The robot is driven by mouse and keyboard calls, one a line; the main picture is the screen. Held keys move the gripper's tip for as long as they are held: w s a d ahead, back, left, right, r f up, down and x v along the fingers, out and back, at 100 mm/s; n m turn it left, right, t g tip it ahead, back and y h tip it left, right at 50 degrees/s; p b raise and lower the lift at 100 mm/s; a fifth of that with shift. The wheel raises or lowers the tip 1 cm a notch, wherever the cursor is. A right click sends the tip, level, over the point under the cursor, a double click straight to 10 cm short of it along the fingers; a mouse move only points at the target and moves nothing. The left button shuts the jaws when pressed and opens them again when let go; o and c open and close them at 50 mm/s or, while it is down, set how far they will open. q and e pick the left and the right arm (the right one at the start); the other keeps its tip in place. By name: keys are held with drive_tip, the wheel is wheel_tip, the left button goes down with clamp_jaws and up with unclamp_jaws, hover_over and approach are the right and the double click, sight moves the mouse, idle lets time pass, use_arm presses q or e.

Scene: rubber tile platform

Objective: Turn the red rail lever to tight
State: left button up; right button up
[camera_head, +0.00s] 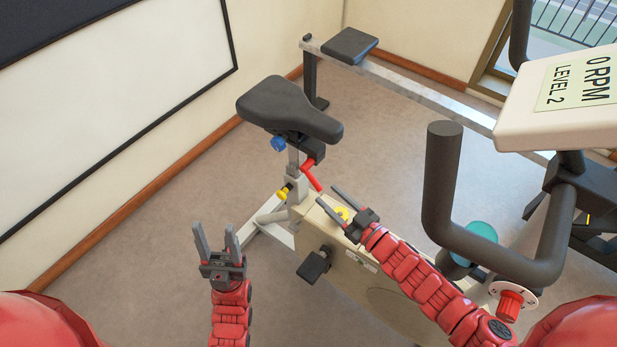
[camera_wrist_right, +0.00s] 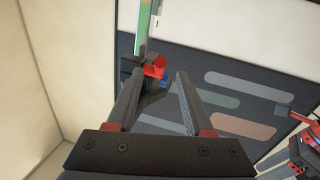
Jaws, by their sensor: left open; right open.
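The red rail lever (camera_head: 312,175) sits below the black bike saddle (camera_head: 290,108) and slants down to the right from its dark clamp. In the right wrist view the red lever (camera_wrist_right: 156,66) shows end-on near the fingertips, roughly between them. My right gripper (camera_head: 327,198) is open, with its fingers pointing at the lever's lower end; I cannot tell whether they touch it. The right wrist view shows the same open gripper (camera_wrist_right: 160,76) with nothing held between its fingers. My left gripper (camera_head: 214,230) is open and empty, pointing up, well left of the bike. No tight marking is legible.
A blue knob (camera_head: 278,143) and a yellow knob (camera_head: 282,193) sit near the lever on the seat post. The black handlebar (camera_head: 440,180) and the console (camera_head: 562,98) stand to the right, near my right arm. Bare floor (camera_head: 170,215) lies at left.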

drive_tip(key=x, duration=0.9)
drive_tip(key=shift+s, duration=0.1)
clamp_jaws()
